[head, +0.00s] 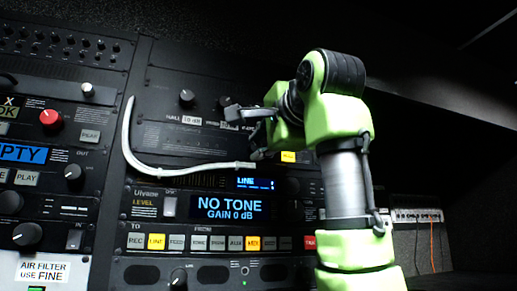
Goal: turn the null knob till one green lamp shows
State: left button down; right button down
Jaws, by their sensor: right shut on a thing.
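My right gripper (247,134) is at the upper panel (160,140) of the middle rack, its fingers closed around what appears to be the null knob. The knob itself is hidden by the fingers. Small white labels sit left of the fingers, too small to read surely. A lit yellow button (288,157) shows just below the gripper. No green lamp can be made out near the gripper. My left gripper is not in view.
A pale curved cable or gooseneck (137,158) hangs before the panel, its end close under my gripper. Below is a display (232,208) reading "NO TONE GAIN 0 dB" and a button row (200,243). A red knob (51,119) is at the left.

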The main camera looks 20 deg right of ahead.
jog(key=shift+f+m, duration=0.15)
jog(key=shift+m, duration=1.45)
jog(key=c, duration=1.8)
grip_release()
jog(key=shift+s+d, duration=0.1)
jog(key=s, duration=1.2)
jog(key=shift+d+f, duration=0.1)
jog(key=shift+d, duration=0.1)
